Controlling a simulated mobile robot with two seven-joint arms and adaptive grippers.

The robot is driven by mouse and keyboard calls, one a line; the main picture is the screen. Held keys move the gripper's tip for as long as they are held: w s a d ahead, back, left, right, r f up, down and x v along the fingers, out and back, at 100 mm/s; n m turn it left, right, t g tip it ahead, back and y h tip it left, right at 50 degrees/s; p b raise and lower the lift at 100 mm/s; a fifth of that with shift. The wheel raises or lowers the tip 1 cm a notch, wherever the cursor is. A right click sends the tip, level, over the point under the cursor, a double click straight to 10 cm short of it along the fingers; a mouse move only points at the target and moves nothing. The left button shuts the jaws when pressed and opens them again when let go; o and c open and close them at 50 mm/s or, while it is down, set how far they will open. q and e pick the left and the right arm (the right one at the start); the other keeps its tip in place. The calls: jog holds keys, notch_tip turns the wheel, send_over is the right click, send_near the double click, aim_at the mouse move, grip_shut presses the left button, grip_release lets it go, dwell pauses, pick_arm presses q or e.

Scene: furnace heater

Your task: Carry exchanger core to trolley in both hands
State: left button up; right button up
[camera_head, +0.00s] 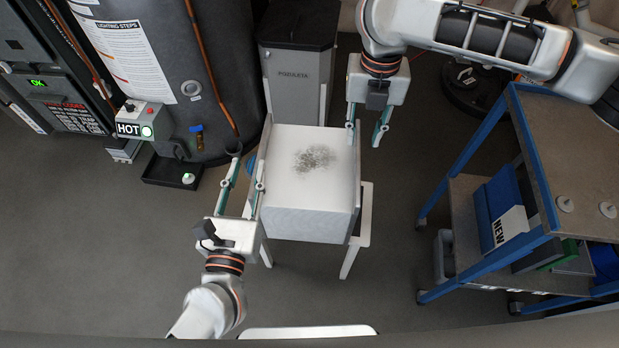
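A pale boxy block (305,185), which looks like the exchanger core, sits on a light stand in the middle of the head view, with a grey speckled smudge on top. Raised thin plates run along its left and right sides. My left gripper (243,182) is open at its left side, one finger close by the left plate and the other apart, outside. My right gripper (366,126) is open at its far right corner, one finger by the right plate, one outside. Contact cannot be told. The trolley (482,152), blue-framed with a brown top, stands at the right.
The stand (363,213) has white legs. A dark cylindrical tank (205,60) and a "HOT" box (141,121) are at left. A grey bin (297,75) stands behind the block. The trolley top carries two small pale knobs (565,203). Floor between stand and trolley is clear.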

aim_at(251, 201)
pick_arm(q)
jog(key=shift+s, duration=0.1)
pick_arm(e)
jog(key=shift+s, duration=0.15)
